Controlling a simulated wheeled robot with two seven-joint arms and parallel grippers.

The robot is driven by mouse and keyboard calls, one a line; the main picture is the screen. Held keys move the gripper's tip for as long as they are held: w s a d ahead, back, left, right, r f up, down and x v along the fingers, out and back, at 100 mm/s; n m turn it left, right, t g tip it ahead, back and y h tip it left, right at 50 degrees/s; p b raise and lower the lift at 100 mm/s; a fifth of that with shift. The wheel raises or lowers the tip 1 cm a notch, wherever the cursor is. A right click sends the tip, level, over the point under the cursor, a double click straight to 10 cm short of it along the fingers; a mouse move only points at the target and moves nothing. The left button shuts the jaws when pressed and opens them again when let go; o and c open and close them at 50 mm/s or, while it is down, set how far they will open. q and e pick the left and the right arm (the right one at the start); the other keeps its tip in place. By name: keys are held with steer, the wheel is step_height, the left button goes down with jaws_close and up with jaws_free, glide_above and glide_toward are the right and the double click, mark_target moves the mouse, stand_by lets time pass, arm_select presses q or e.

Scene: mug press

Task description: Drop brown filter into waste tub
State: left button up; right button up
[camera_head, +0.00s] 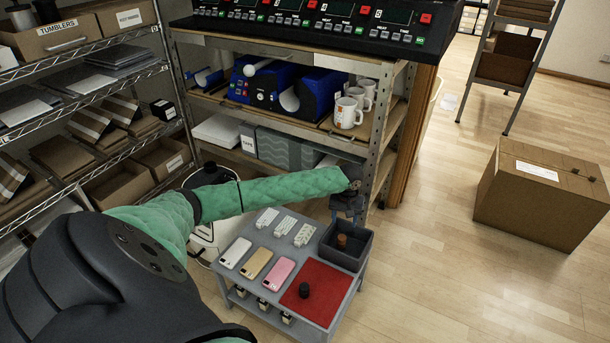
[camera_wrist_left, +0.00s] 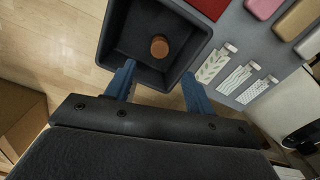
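The brown filter (camera_head: 342,241) is a small brown cylinder inside the dark grey waste tub (camera_head: 361,256). In the left wrist view the filter (camera_wrist_left: 159,47) shows within the walls of the tub (camera_wrist_left: 112,24), apart from both fingers. Whether it touches the tub floor is hard to tell. My left gripper (camera_wrist_left: 158,70) is open and empty, with its two blue fingers spread over the tub's near edge. In the head view the left gripper (camera_head: 347,205) is just behind and above the tub, partly hidden by its own wrist. My right gripper is not in view.
A dark cylinder (camera_head: 304,290) stands on a red mat (camera_head: 322,299) beside the tub. A shelf with mugs (camera_head: 348,112) rises behind. A cardboard box (camera_head: 540,195) stands on the floor at right, with clear floor between.

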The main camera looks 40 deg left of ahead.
arm_select(q)
step_height(320, 180, up, 8)
stand_by(0.8)
steer(key=shift+f, duration=0.1)
